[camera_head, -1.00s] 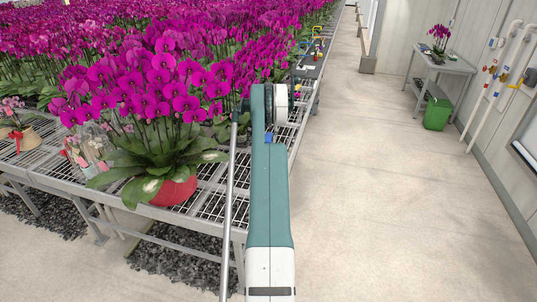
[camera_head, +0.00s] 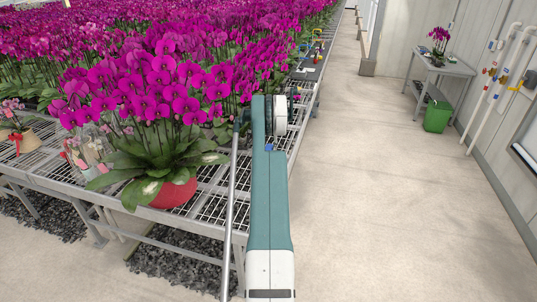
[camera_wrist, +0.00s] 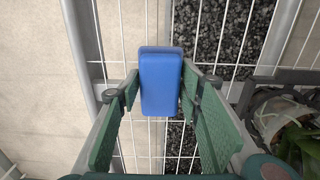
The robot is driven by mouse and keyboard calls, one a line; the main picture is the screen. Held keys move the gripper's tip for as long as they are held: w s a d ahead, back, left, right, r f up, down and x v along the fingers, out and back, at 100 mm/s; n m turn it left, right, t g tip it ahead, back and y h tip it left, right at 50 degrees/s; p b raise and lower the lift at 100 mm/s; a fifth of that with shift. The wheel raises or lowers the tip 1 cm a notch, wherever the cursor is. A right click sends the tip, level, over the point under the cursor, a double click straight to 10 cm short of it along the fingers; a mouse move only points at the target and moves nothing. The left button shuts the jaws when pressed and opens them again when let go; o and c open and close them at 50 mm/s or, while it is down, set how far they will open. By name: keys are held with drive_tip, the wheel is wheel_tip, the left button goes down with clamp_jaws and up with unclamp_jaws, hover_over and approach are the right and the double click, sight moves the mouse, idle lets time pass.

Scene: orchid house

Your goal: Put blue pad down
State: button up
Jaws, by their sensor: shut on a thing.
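The blue pad (camera_wrist: 161,85) is a smooth rounded block in the middle of the wrist view. The green fingers of my gripper (camera_wrist: 161,75) stand on both sides of it and are shut on it. Under the pad is the wire-mesh top of the grey bench (camera_wrist: 126,145). I cannot tell whether the pad touches the mesh or hangs above it. The bench (camera_head: 206,205) runs along the left of the aisle.
A large magenta orchid in a red pot (camera_head: 175,191) stands on the bench left of my arm. Leaves and a pot rim (camera_wrist: 275,118) show at the right of the wrist view. Tools (camera_head: 309,60) lie further along the bench. The aisle floor (camera_head: 390,190) is clear.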

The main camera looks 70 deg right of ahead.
drive_tip(key=shift+f, duration=1.3)
drive_tip(key=shift+f, duration=0.1)
drive_tip(key=o, duration=0.9)
drive_tip(key=shift+o, duration=0.3)
wheel_tip(320, 180, up, 12)
drive_tip(key=shift+r+p, duration=0.15)
drive_tip(key=shift+p, duration=0.2)
